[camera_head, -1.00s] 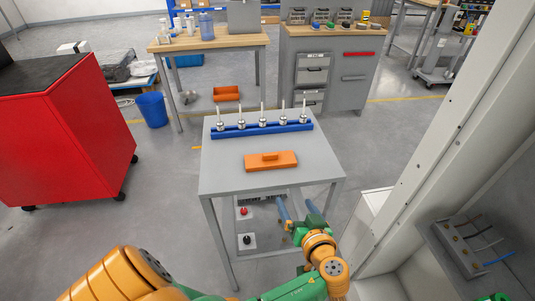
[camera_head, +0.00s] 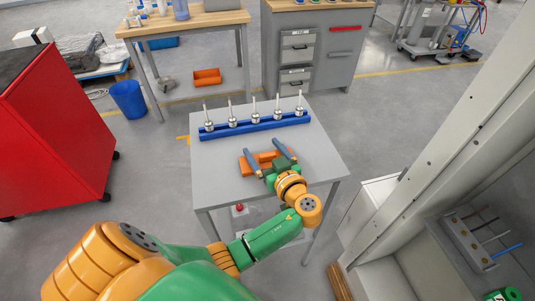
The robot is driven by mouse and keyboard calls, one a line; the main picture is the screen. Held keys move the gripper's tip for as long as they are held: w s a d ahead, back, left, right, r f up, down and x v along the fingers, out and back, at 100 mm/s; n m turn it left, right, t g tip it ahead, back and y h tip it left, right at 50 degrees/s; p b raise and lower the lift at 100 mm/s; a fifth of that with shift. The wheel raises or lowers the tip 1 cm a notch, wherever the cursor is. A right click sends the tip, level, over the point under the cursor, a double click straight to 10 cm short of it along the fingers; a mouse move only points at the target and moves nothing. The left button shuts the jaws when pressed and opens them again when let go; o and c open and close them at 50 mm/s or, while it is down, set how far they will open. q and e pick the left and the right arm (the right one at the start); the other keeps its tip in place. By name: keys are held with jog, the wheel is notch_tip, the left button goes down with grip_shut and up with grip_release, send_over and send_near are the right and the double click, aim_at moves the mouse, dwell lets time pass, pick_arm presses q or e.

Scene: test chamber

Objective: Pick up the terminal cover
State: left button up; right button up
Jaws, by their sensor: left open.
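The terminal cover is an orange block with a raised grip (camera_head: 261,158) on the grey table (camera_head: 222,181). My left gripper (camera_head: 267,153) is over the table at the cover, with its two blue fingers spread apart. One finger is near the cover's left part and the other near its right end. The fingers and wrist hide part of the cover. I cannot tell whether they touch it. My right gripper is not clearly in view.
A blue rack (camera_head: 254,126) with several upright metal pins stands behind the cover. A red cabinet (camera_head: 60,130) is at the left. A white cabinet frame (camera_head: 455,135) with a terminal block (camera_head: 468,240) is at the right. The table's front left is clear.

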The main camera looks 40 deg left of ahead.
pick_arm(q)
jog(key=shift+w+a+f, duration=0.15)
jog(key=shift+w+a, duration=0.05)
jog(key=shift+a, duration=0.2)
jog(key=shift+d, duration=0.25)
jog(key=c, duration=1.4)
